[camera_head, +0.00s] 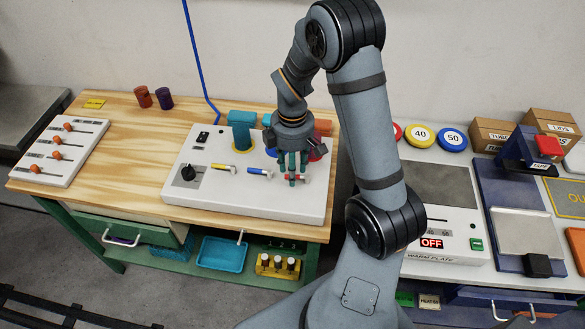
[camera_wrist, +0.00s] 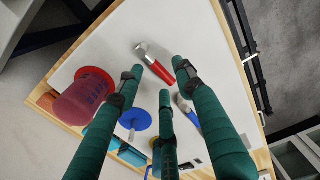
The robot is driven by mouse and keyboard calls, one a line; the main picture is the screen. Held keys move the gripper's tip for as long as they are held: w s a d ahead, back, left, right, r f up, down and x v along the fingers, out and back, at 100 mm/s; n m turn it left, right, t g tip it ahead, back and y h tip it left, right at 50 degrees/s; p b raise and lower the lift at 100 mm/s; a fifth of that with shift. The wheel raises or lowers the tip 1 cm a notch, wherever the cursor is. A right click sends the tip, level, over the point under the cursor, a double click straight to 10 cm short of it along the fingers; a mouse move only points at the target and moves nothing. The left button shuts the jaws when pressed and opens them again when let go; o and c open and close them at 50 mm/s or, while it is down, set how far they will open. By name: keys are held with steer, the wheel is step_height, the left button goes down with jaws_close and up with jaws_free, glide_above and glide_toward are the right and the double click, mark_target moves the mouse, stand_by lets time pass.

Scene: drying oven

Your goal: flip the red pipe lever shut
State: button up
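The red lever (camera_wrist: 158,71) has a red handle and a silver end, and lies flat on the white panel (camera_wrist: 195,30) in the wrist view. In the head view, only a bit of the red lever (camera_head: 305,178) shows beside my fingers. My gripper (camera_head: 292,178) points down just over it, at the panel's right part. In the wrist view my gripper (camera_wrist: 160,78) has three green fingers spread apart, with nothing between them. The red lever shows just past the fingertips, between the two outer ones. I cannot tell whether they touch it. The red pipe (camera_wrist: 85,97) stands left of the lever in the wrist view.
A blue lever (camera_head: 259,173) and a yellow lever (camera_head: 222,167) lie left of the red one on the panel. A black knob (camera_head: 188,173) sits at the panel's left. The teal pipe (camera_head: 241,133) stands behind. A warm plate (camera_head: 443,228) stands right of my arm.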

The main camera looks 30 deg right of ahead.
steer(key=shift+f, duration=0.1)
steer(key=shift+c, duration=1)
jaws_close()
